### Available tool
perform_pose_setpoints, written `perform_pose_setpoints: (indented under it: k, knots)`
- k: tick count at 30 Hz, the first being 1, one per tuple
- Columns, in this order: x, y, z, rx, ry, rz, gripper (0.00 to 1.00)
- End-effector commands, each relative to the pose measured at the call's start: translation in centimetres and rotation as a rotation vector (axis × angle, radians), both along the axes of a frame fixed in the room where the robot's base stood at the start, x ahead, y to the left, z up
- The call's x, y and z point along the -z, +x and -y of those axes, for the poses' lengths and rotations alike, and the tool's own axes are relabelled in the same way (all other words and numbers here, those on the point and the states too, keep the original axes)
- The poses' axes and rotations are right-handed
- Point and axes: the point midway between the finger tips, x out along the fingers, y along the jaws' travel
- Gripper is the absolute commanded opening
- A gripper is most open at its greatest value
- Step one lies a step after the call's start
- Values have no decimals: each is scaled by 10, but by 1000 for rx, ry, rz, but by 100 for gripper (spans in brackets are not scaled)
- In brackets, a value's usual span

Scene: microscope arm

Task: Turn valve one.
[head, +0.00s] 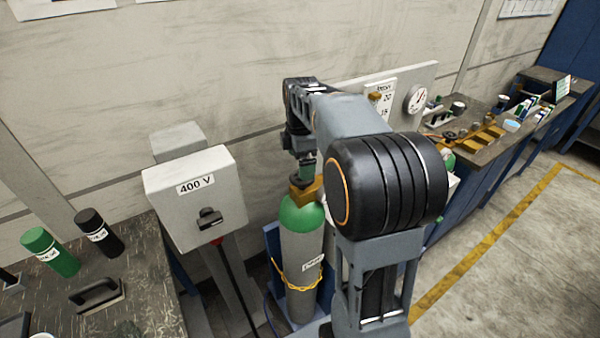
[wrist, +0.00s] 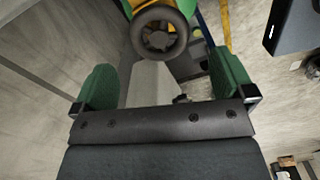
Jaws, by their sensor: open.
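A grey gas cylinder (head: 302,245) with a green shoulder stands upright below my arm, with a brass valve body (head: 306,189) on top. In the wrist view a dark round handwheel (wrist: 160,32) shows just beyond my fingers, with green and yellow parts behind it. My gripper (wrist: 166,86) is open, its two green fingers wide apart, with nothing between them. The handwheel lies ahead of the gap, roughly centred, and looks clear of both fingers. In the head view my gripper (head: 306,168) points down over the valve; its fingers are mostly hidden. I cannot read a valve number.
A grey 400 V box (head: 195,200) stands close left of the cylinder. A yellow chain (head: 298,284) crosses the cylinder. A wall panel with a gauge (head: 417,98) is behind my arm. Benches with loose items flank both sides; the floor (head: 500,270) at right is clear.

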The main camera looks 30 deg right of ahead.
Motion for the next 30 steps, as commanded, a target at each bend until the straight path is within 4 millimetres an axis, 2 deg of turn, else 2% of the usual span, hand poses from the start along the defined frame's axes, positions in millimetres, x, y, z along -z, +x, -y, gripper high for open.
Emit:
perform_pose_setpoints:
  k: [3,9,15,23,30]
  knots:
    - [19,0,0,0,1,-3,100]
    - [39,0,0,0,0,-1,100]
    - [47,0,0,1,0,0,100]
    - [48,0,0,1,0,1,100]
    - [47,0,0,1,0,1,78]
